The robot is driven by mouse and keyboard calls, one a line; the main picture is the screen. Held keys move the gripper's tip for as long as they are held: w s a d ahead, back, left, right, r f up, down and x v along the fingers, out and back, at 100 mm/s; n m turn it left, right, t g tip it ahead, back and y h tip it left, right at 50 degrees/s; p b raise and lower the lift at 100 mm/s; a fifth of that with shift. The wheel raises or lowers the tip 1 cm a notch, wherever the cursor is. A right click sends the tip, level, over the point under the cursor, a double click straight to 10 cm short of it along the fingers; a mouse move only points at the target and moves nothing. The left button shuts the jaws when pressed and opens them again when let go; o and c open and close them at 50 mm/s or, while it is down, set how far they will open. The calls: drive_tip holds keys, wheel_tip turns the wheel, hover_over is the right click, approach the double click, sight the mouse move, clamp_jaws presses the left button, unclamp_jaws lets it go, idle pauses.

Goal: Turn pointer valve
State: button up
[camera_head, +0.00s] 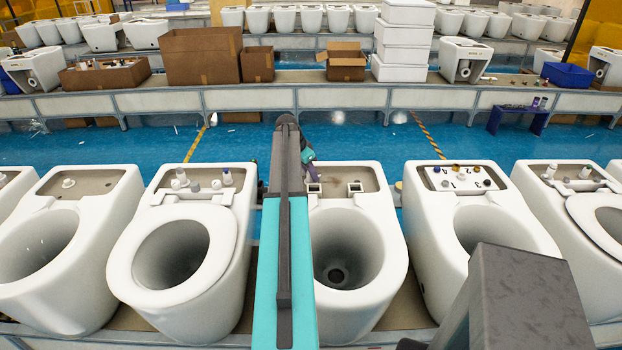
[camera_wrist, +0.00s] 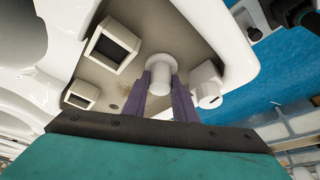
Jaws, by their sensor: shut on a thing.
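My gripper shows in the wrist view (camera_wrist: 160,95) with its two purple fingers on either side of a round white knob (camera_wrist: 160,68). It is shut on this knob, which stands on the beige recessed deck of a white toilet. Another white cylindrical fitting (camera_wrist: 207,88) with a small dark mark on its end stands just right of the fingers. I cannot tell for certain which of the two is the pointer valve. In the head view, my gripper (camera_head: 313,180) is at the rear deck of the middle toilet (camera_head: 385,232), and my arm hides the deck's left part.
Two square white sockets (camera_wrist: 111,45) (camera_wrist: 80,95) sit on the same deck, left of the knob. Toilets with fittings stand close on both sides, including one with a numbered white panel (camera_head: 462,178). Behind is a blue floor (camera_head: 375,145) and a bench with cardboard boxes (camera_head: 200,55).

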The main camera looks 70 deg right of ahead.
drive_tip(key=n+t+b, duration=0.1)
drive_tip(key=n, duration=0.1)
drive_tip(key=n+t+b, duration=0.1)
drive_tip(key=n, duration=0.2)
drive_tip(key=shift+h, duration=0.3)
drive_tip(key=shift+n, duration=0.3)
drive_tip(key=o, duration=0.8)
drive_tip(key=shift+c, duration=0.2)
drive_tip(key=b+v, duration=0.3)
drive_tip(key=v, duration=1)
drive_tip(key=shift+a+r, duration=0.2)
drive_tip(key=shift+r, duration=0.2)
drive_tip(key=shift+s, duration=0.1)
